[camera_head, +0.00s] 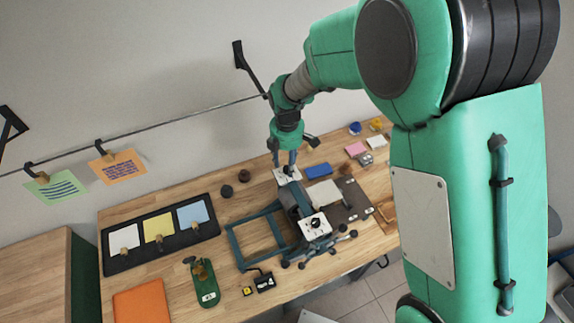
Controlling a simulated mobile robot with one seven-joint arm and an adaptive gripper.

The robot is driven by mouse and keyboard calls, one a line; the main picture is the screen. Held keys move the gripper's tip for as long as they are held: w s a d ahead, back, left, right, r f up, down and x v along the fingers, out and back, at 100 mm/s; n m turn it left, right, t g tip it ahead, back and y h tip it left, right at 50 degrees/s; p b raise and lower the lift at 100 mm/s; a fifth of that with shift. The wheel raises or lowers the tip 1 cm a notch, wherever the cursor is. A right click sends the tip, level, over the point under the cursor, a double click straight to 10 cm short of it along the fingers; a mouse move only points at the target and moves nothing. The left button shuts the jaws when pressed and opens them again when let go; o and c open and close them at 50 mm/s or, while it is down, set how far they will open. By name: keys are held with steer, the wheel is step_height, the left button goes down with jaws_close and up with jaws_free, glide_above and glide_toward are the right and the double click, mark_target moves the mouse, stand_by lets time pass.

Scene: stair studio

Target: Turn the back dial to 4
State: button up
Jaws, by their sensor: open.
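A white dial plate (315,224) with a dark knob sits at the front of a blue-grey machine on the wooden workbench. A second white plate (281,178) is at the machine's back end, towards the wall. My gripper (288,172) points down right at this back plate, with its fingers open. The fingers cover most of the back dial, so its knob and its setting are hidden. I cannot tell whether the fingers touch the knob. Numbers on the plates are too small to read.
A blue-grey frame (232,247) extends left from the machine. A green stand (206,288), an orange sheet (140,304) and a black tray of cards (113,263) lie left. Two dark round pieces (227,190) lie near the wall. A blue box (318,169) sits right of my gripper.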

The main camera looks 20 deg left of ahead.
steer(key=shift+f, duration=0.95)
steer(key=shift+c, duration=0.3)
jaws_close()
